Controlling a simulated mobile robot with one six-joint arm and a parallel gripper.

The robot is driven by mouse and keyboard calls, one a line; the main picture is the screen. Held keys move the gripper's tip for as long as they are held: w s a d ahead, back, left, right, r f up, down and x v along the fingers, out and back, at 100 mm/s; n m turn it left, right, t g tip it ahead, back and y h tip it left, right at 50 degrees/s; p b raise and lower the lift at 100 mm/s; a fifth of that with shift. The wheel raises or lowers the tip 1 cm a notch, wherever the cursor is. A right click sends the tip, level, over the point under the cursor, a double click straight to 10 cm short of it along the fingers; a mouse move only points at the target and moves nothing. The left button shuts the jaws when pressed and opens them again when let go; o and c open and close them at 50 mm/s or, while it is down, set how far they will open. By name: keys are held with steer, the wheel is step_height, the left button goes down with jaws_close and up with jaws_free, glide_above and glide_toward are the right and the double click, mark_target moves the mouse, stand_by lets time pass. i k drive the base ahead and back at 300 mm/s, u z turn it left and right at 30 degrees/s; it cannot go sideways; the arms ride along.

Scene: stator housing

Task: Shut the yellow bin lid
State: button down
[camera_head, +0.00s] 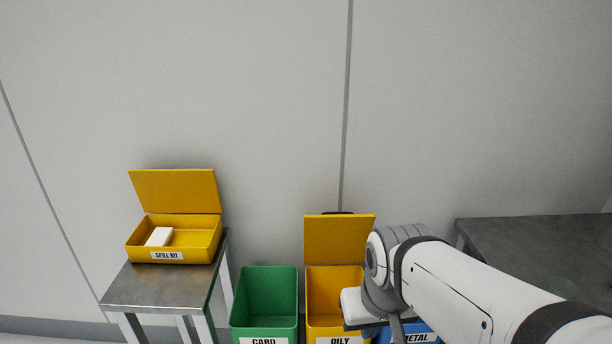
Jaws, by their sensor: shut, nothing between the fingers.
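The yellow bin (320,314), labelled OILY, stands on the floor at the bottom centre. Its yellow lid (338,239) stands raised against the wall behind, so the bin is open. My arm reaches in from the lower right, and its wrist end is in front of the bin's right side, hiding part of it. I cannot make out my gripper's fingers; they are hidden by the arm or below the frame. I cannot tell whether any part of my arm touches the bin.
A green CARD bin (268,290) stands open just left, and a blue METAL bin (421,328) right, mostly behind my arm. A yellow SPILL KIT box (192,239), lid up, sits on a metal table (160,288). A grey bench (540,245) is at right.

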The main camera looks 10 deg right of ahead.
mark_target(330, 238)
steer(key=i, duration=1)
steer(key=z, duration=0.2)
